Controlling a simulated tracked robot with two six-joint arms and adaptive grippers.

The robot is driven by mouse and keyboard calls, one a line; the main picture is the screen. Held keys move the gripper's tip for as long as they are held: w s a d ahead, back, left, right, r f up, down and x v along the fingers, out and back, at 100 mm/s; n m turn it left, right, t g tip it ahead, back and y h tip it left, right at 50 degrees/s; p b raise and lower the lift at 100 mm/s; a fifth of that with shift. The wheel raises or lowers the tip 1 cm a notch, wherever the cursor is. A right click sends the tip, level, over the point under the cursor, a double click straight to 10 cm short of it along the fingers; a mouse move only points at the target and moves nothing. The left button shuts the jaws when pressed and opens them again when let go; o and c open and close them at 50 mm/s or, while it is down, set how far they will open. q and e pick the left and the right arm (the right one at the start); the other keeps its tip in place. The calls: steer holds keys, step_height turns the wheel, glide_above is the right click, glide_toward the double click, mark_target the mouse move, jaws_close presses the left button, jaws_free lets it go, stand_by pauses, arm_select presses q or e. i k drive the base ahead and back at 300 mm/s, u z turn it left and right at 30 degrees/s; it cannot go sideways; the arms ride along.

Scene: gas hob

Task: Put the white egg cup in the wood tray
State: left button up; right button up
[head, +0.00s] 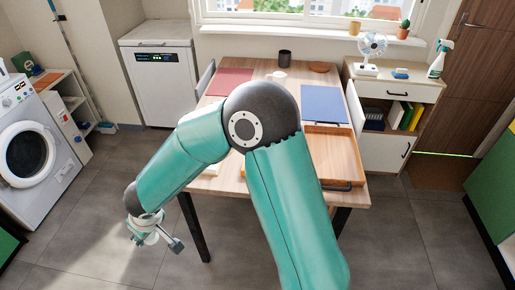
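A small white cup (279,75), probably the egg cup, stands on the far part of the wooden table; its shape is too small to make out fully. The wood tray (345,158) with dark handles lies at the table's near right, partly hidden by my arm. My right arm rises from the bottom, bends over the table and comes down on the left. Its gripper (157,240) hangs off the table's left side, far from cup and tray. Its fingers look apart and empty. My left gripper is not in view.
A dark cup (285,57), a brown round dish (319,67), a red mat (230,82) and a blue mat (324,104) are on the table. A chair back (206,78) stands at its left. A pale object (211,170) shows partly behind my arm.

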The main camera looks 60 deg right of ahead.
mark_target(332, 167)
steer(key=z, duration=0.35)
steer(key=k, duration=0.15)
steer(key=u, duration=1.65)
steer(key=i, duration=0.1)
steer(key=z, duration=3.15)
steer(key=i, duration=0.5)
steer(key=u, duration=0.05)
steer(key=i, duration=0.5)
steer(key=u, duration=0.15)
steer(key=k, duration=0.9)
steer(key=z, duration=0.2)
steer(key=i, duration=0.9)
steer(key=u, duration=0.05)
